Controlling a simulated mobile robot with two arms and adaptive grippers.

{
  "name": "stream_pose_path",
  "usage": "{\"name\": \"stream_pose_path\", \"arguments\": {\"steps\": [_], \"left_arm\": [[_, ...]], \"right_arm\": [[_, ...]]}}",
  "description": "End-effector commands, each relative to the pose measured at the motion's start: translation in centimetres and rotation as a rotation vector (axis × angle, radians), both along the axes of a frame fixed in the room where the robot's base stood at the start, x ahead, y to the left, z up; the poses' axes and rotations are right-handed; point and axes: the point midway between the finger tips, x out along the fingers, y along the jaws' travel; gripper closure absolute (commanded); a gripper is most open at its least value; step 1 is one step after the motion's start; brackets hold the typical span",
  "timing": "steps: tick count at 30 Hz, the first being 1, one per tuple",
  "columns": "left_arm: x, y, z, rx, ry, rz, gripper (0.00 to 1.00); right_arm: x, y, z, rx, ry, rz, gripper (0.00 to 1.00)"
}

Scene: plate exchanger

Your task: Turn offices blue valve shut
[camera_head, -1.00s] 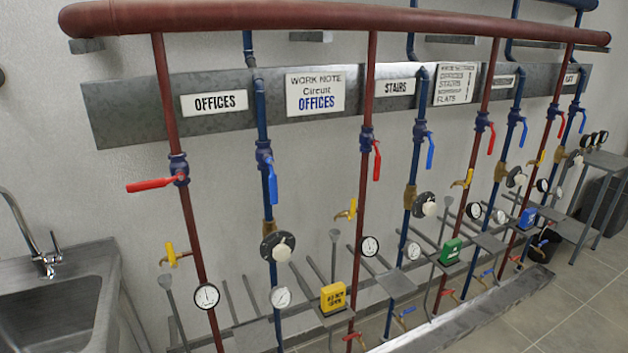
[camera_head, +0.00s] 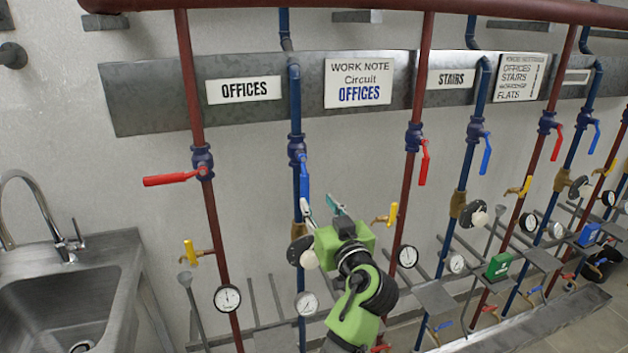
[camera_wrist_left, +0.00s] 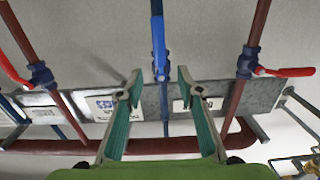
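The offices blue valve (camera_head: 297,149) sits on the blue pipe right of the OFFICES sign (camera_head: 244,89). Its blue handle (camera_head: 304,181) hangs down, in line with the pipe. My left gripper (camera_head: 322,203) is just below and to the right of the handle's lower end. In the left wrist view, which looks upside down, my gripper (camera_wrist_left: 160,84) is open and empty. The blue handle (camera_wrist_left: 158,42) shows there ahead of the gap between the fingers. I cannot tell whether a finger touches it. My right gripper is not in view.
The red-handled valve (camera_head: 202,162) on the left red pipe has its handle sticking out left. A round gauge device (camera_head: 301,251) and a yellow tap (camera_head: 388,214) are close to my gripper. A sink (camera_head: 75,290) stands at the lower left. More pipes and valves run right.

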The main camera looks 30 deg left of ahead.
Motion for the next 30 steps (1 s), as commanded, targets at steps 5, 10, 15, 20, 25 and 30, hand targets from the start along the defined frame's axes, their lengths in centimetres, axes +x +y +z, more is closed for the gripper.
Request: {"name": "stream_pose_path", "arguments": {"steps": [5,10,15,20,25,30], "left_arm": [[2.5,3.1,0.6,0.005,0.003,0.002,0.66],[4.9,5.7,0.5,0.005,0.003,-0.001,0.66],[6.6,7.7,0.3,0.005,0.003,-0.001,0.66],[7.4,8.7,0.1,0.002,0.002,-0.002,0.66],[7.7,8.9,0.0,0.001,0.002,-0.003,0.66],[7.6,8.9,0.0,0.001,0.002,-0.003,0.69]], "right_arm": [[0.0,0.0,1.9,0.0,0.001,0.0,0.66],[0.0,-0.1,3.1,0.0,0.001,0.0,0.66],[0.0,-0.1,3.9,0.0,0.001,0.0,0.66],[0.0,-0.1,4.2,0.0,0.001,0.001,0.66],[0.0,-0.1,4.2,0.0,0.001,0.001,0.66],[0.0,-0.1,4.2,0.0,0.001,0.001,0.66]]}}
